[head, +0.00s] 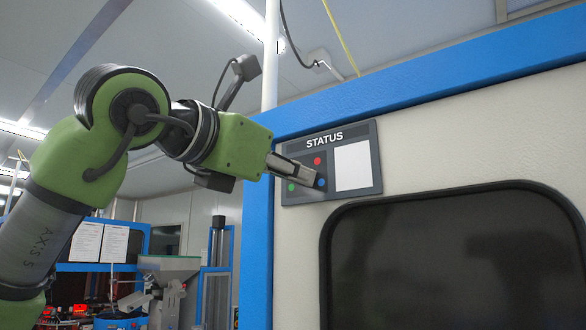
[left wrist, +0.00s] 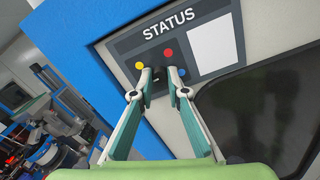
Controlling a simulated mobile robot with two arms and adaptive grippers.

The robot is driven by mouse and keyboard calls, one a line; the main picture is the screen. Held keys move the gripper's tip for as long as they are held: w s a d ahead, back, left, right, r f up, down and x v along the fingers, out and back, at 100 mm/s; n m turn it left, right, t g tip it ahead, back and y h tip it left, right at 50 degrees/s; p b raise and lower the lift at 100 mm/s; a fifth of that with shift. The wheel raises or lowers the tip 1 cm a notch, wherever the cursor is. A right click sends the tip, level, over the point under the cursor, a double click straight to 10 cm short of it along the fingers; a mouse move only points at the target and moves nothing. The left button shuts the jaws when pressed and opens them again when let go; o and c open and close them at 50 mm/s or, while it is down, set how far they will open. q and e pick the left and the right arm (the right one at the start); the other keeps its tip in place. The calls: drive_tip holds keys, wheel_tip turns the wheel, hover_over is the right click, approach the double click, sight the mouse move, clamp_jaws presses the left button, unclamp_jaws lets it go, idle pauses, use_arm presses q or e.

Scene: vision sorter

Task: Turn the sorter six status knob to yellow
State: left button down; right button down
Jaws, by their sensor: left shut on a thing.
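The dark STATUS panel (head: 290,150) is mounted on the machine's upper left front; it also shows in the left wrist view (left wrist: 124,48). It has a red dot (left wrist: 167,53), a yellow dot (left wrist: 139,65) and a blue dot (left wrist: 181,72). A green dot (head: 291,187) shows in the head view, where my gripper hides the yellow one. My left gripper (left wrist: 158,82) is at the panel, its fingers closed on the dark status knob (left wrist: 158,72) amid the dots. The knob is mostly hidden, and I cannot tell where it points. My right gripper is not in view.
A blank white label (head: 352,166) fills the panel's right side. A dark window (head: 450,260) lies below it in the pale machine front, framed by blue beams (head: 430,75). Other equipment (head: 170,280) stands at the lower left, behind my arm.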

use_arm(q)
drive_tip(key=shift+r+m+p, duration=0.1)
drive_tip(key=shift+m+p, duration=0.9)
drive_tip(key=shift+m, duration=3.9)
drive_tip(key=c, duration=2)
unclamp_jaws()
drive_tip(key=shift+o, duration=0.2)
drive_tip(key=v, duration=1.2)
